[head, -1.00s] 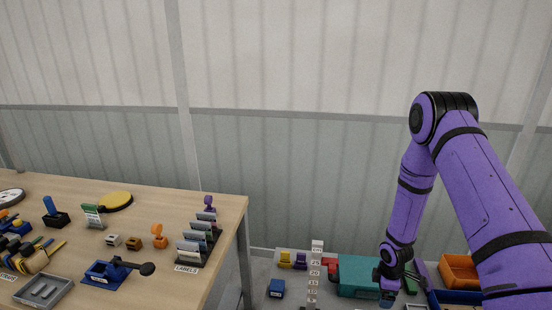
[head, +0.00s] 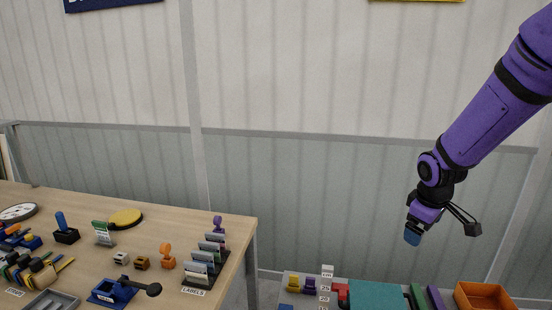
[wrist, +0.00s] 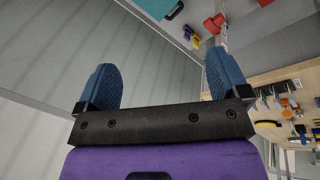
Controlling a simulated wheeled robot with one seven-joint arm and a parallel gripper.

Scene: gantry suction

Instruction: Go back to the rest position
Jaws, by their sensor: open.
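My gripper (head: 412,236) hangs from the purple arm at the right of the head view, in the air above the low grey surface. In the wrist view my gripper (wrist: 163,85) shows two blue fingertips wide apart, with nothing between them but the grey wall and floor behind. It is open and empty and touches nothing that I can see.
Below the arm are a teal box (head: 377,295) and an orange bin (head: 484,296). The air around my gripper is clear.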

